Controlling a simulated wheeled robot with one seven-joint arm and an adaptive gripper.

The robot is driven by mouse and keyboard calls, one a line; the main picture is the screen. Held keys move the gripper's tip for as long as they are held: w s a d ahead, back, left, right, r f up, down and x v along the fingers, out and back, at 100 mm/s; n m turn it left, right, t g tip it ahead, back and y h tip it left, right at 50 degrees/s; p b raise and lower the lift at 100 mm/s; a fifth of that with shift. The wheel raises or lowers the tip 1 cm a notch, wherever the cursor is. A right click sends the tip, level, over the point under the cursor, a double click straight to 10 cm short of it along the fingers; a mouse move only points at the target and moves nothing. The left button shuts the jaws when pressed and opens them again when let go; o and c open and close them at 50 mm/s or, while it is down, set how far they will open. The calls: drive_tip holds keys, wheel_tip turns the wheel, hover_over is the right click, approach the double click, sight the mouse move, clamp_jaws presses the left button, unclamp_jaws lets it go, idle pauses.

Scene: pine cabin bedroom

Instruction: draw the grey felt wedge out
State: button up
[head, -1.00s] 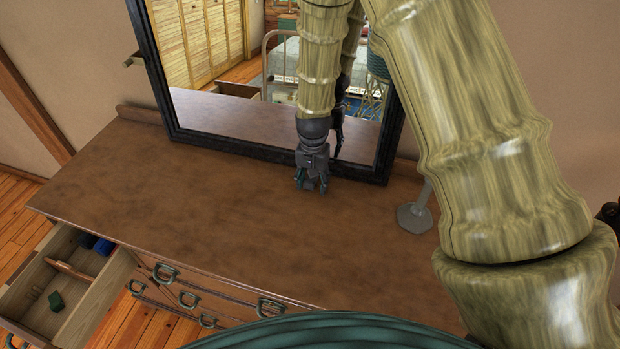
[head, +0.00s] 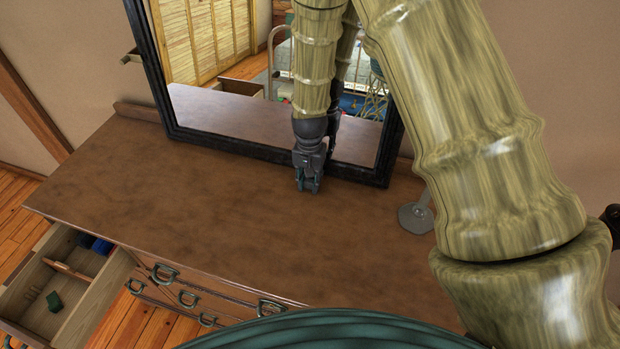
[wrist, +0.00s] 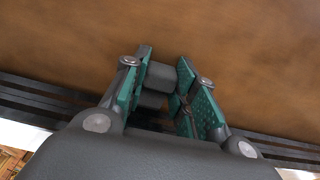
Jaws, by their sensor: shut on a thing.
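My gripper (head: 308,187) points down at the foot of the mirror (head: 230,112), close to the dresser top (head: 190,215). In the wrist view, the teal-padded fingers of my gripper (wrist: 162,90) are closed on a small grey block, the grey felt wedge (wrist: 157,76). The wedge sits between the pads, beside the mirror's dark lower frame. Its lower part is hidden by the fingers and the gripper body. In the head view my gripper hides the wedge.
A grey lamp base (head: 415,217) stands on the dresser to the right of my gripper. An open drawer (head: 95,300) at the lower left holds a green block (head: 54,301) and a dark blue item (head: 101,246). The dresser top in front of my gripper is clear.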

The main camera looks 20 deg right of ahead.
sight(306, 197)
drive_tip(key=shift+s+a, duration=0.2)
drive_tip(key=shift+s, duration=0.2)
drive_tip(key=shift+s+a+r, duration=0.1)
drive_tip(key=shift+s+a, duration=0.1)
drive_tip(key=shift+s, duration=0.15)
drive_tip(key=shift+s+a+p, duration=0.3)
drive_tip(key=shift+s+a, duration=0.35)
drive_tip(key=shift+s, duration=0.25)
idle(0.4)
drive_tip(key=shift+r+p, duration=2)
drive_tip(key=shift+r, duration=0.95)
